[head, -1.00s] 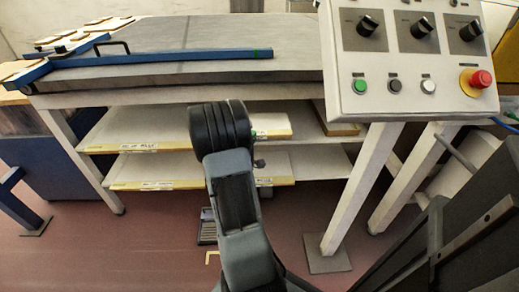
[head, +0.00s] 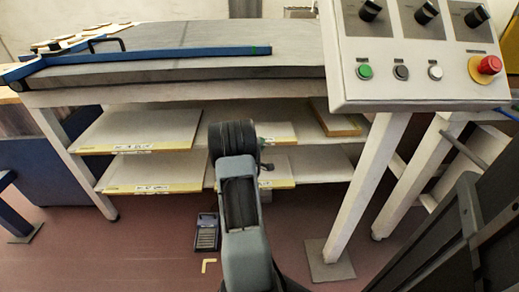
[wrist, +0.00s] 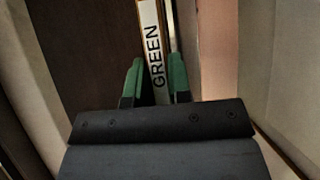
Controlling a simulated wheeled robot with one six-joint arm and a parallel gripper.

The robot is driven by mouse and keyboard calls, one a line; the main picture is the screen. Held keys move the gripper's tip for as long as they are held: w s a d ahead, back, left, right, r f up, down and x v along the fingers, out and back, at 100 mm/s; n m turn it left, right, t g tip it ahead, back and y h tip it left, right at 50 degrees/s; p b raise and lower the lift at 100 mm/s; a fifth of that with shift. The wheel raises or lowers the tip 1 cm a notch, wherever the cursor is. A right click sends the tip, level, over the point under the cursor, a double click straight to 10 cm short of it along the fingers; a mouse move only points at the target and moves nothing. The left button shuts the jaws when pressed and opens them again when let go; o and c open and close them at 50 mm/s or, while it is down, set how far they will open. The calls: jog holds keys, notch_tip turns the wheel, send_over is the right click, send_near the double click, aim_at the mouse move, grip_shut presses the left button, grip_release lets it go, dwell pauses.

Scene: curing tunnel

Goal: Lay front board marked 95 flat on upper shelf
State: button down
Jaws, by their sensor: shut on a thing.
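In the wrist view my gripper (wrist: 157,80) has its two green fingers on either side of a board (wrist: 151,30), shut on its narrow edge. The white label on that edge reads GREEN; I see no 95 on it. The upper shelf (head: 222,112) of the bench carries a pale board (head: 140,128) at left, another pale board (head: 278,133) just right of my arm, and a thicker board (head: 336,120) farther right. Their labels are too small to read.
The lower shelf (head: 325,168) holds more pale boards (head: 155,173). A control panel (head: 420,75) with knobs and a red button overhangs at right, above a white bench leg (head: 365,195). A blue bar (head: 160,60) lies across the bench top. A small dark device (head: 207,232) is on the floor.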

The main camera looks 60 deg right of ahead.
jog(key=shift+f, duration=0.5)
jog(key=shift+f, duration=0.2)
jog(key=c, duration=1)
grip_release()
jog(key=shift+c, duration=0.2)
